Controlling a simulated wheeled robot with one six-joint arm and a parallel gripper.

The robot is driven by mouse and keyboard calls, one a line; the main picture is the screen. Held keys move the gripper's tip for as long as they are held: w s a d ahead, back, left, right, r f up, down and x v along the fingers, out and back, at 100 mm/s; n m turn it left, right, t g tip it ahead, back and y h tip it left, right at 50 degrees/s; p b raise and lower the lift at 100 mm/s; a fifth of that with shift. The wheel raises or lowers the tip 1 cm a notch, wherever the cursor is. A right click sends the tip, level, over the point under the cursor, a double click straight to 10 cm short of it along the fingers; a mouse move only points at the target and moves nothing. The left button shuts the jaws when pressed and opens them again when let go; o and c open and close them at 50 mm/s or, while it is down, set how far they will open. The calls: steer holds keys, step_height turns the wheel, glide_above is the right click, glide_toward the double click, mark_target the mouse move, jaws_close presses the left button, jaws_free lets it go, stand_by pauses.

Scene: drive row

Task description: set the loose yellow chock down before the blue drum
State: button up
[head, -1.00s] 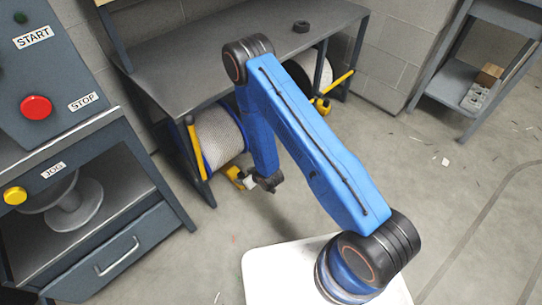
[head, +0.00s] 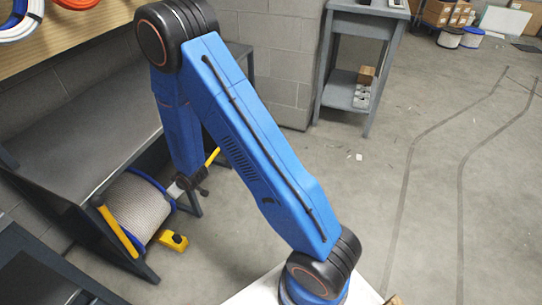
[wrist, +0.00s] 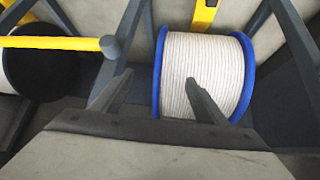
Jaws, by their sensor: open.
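The blue drum (head: 140,208), blue-flanged and wound with pale rope, sits under the bench at left in the head view. It also fills the middle of the wrist view (wrist: 208,65). A yellow chock (head: 173,241) lies on the floor at the drum's front, close by its right flange; I cannot tell if they touch. My gripper (head: 187,184) is raised above and to the right of the chock, apart from it. In the wrist view its two fingers (wrist: 155,82) are spread with nothing held between them, in front of the drum.
A yellow bar (head: 108,222) stands left of the drum. Another yellow bar (wrist: 50,43) and a black-flanged drum (wrist: 48,68) are at left in the wrist view. The dark bench (head: 85,125) overhangs the drum. Open floor (head: 400,180) lies to the right.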

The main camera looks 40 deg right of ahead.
steer(key=s+d+r+m+h, duration=0.1)
steer(key=s+d+r, duration=0.3)
steer(key=r, duration=0.5)
steer(key=s+d+r+m, duration=0.1)
steer(key=s+d+r, duration=0.3)
steer(key=r, duration=0.5)
steer(key=s+d+r+m+h, duration=0.1)
steer(key=s+d+r, duration=0.3)
steer(key=r, duration=0.5)
steer(key=s+d+r, duration=0.3)
steer(key=s+r, duration=0.1)
steer(key=s, duration=0.5)
steer(key=s+d+r+m+g, duration=0.1)
steer(key=s+d+r, duration=0.2)
steer(key=s, duration=0.6)
steer(key=s+d+r+m+g+h, duration=0.1)
steer(key=s+d+r, duration=0.2)
steer(key=s, duration=0.6)
step_height(320, 180, up, 3)
steer(key=shift+s+f, duration=0.15)
steer(key=shift+s, duration=0.1)
